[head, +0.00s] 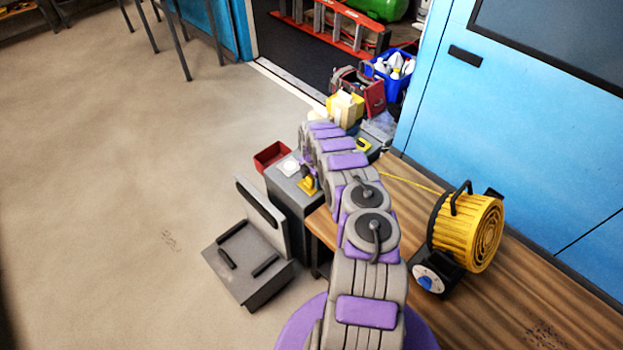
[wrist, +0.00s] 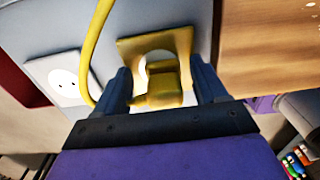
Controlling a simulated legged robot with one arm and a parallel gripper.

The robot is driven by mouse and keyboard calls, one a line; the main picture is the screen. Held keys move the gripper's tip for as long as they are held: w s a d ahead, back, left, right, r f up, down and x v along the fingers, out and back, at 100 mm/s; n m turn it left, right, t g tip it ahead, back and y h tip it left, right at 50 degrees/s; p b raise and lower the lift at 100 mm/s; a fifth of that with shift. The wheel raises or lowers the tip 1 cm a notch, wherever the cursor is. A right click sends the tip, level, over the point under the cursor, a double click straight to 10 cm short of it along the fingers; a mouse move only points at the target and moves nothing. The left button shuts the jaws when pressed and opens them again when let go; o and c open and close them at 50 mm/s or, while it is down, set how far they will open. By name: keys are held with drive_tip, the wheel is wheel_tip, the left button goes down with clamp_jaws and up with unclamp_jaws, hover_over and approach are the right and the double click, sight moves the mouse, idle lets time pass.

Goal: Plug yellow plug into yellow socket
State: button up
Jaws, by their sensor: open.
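The yellow plug (wrist: 160,92) is between the two dark fingers of my gripper (wrist: 161,76) in the wrist view. The fingers are open, one on each side of it. The yellow socket (wrist: 183,42) is a square plate on the grey surface right behind the plug. Part of its pale round face shows above the plug. I cannot tell whether the plug's pins are in the socket. A yellow cable (wrist: 93,48) curves past on the left. In the head view the yellow socket (head: 308,185) is at the grey cabinet, and my arm hides much around it.
A white socket (wrist: 65,80) is left of the yellow one. A yellow cable reel (head: 467,232) stands on the wooden bench (head: 490,310). A red bin (head: 271,156) is beside the grey cabinet (head: 290,200). Open floor lies to the left.

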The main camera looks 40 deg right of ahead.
drive_tip(key=shift+r, duration=0.15)
wheel_tip(320, 180, up, 17)
drive_tip(key=p, duration=0.3)
drive_tip(key=shift+w, duration=0.1)
idle(0.6)
